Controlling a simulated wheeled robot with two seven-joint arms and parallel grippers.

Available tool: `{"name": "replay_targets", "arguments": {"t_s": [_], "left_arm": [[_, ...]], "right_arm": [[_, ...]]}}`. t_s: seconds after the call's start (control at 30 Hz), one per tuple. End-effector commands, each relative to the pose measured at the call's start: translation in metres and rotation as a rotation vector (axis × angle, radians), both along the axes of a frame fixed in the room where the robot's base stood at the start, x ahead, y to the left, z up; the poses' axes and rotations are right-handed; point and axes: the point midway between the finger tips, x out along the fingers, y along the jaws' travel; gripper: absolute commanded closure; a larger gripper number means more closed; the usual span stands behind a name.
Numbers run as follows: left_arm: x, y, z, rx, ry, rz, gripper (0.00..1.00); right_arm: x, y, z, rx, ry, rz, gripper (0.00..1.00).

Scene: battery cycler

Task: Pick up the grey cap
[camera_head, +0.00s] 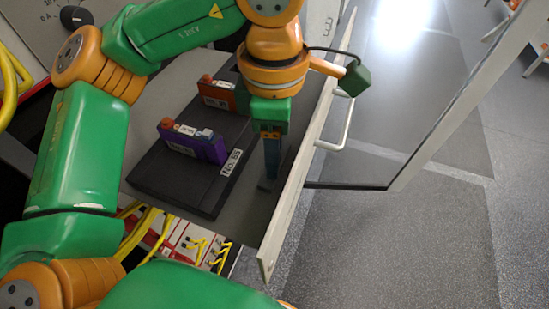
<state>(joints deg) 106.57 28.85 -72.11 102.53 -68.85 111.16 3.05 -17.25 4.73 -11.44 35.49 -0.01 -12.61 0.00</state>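My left gripper (270,178) points straight down over the grey drawer surface, to the right of the black tray. Its dark blue-grey fingers are seen edge-on, so the gap between them does not show. A small dark grey piece (265,185) shows at the fingertips; it may be the grey cap, but I cannot tell whether it is held or only touched. My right gripper is not in view.
Yellow and red cables (215,250) lie below.

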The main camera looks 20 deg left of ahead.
Motion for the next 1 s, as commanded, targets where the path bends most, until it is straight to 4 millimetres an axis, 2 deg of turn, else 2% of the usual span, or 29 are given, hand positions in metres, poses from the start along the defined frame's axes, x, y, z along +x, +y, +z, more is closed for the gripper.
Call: {"name": "replay_targets", "arguments": {"t_s": [0.03, 0.17, 0.2, 0.57, 0.67, 0.83, 1.0], "left_arm": [[0.0, 0.0, 0.0, 0.0, 0.0, 0.0, 0.64], [0.0, 0.0, 0.0, 0.0, 0.0, 0.0, 0.99], [0.0, 0.0, 0.0, 0.0, 0.0, 0.0, 1.0], [0.001, 0.0, 0.005, -0.001, -0.002, 0.001, 1.0], [0.001, -0.001, 0.021, -0.001, -0.003, 0.002, 1.0], [0.001, 0.0, 0.072, 0.0, -0.006, 0.003, 1.0], [0.001, 0.0, 0.099, 0.001, -0.003, 0.002, 1.0]], "right_arm": [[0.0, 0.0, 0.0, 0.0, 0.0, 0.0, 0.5], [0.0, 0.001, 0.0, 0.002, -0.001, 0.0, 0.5], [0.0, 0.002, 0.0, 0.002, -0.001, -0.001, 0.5], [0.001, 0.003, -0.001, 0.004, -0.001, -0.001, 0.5], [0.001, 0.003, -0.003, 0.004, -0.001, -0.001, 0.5], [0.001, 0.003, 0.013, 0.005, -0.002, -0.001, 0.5], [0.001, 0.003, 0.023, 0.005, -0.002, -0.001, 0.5]]}}
